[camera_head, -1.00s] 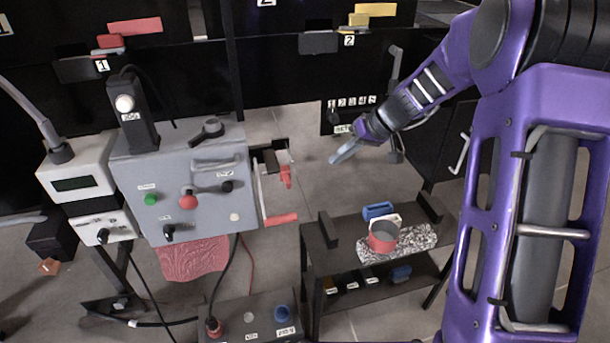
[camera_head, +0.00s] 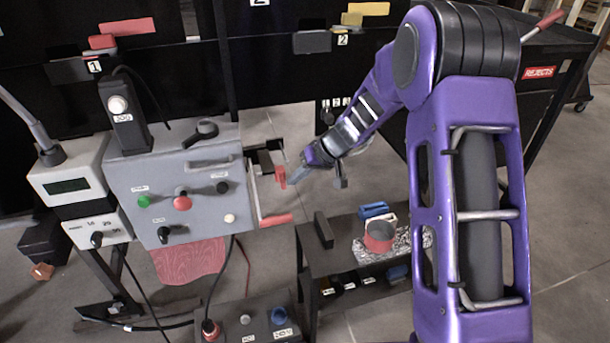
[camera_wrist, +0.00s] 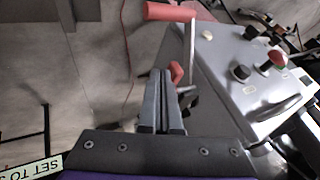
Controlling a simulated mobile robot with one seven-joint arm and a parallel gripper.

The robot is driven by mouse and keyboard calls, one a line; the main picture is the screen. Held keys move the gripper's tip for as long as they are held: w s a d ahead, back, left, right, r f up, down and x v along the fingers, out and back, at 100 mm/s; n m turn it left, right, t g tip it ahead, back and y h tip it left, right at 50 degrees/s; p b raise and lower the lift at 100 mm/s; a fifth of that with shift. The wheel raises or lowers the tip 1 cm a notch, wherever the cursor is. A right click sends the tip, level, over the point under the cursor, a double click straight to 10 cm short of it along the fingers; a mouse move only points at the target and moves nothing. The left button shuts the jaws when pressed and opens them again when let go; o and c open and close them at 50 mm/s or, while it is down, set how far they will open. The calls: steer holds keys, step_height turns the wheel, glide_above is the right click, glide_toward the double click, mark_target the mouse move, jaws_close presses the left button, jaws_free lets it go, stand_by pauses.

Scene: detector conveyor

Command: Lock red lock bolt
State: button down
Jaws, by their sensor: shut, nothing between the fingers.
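The red lock bolt (camera_head: 281,177) is a small red piece at the right side of the grey control box (camera_head: 170,190), just above a red-handled lever. In the wrist view the small red bolt (camera_wrist: 177,72) shows just beyond my fingertips, partly hidden by them. My gripper (camera_head: 293,178) is shut and empty. Its tips are right beside the red bolt, on its right side; I cannot tell whether they touch. The shut fingers also show in the wrist view (camera_wrist: 160,80), pointing toward the bolt.
The red lever handle (camera_head: 276,219) sticks out below the bolt; it also shows in the wrist view (camera_wrist: 170,12). A black cart (camera_head: 335,258) with a red cup (camera_head: 379,238) stands below right. A REJECTS table (camera_head: 560,45) is at the upper right.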

mark_target(283, 182)
steer(key=shift+a, duration=0.1)
steer(key=a+b, duration=0.1)
steer(key=s+a+b, duration=0.1)
steer(key=shift+a+f, duration=0.1)
steer(key=shift+a, duration=0.4)
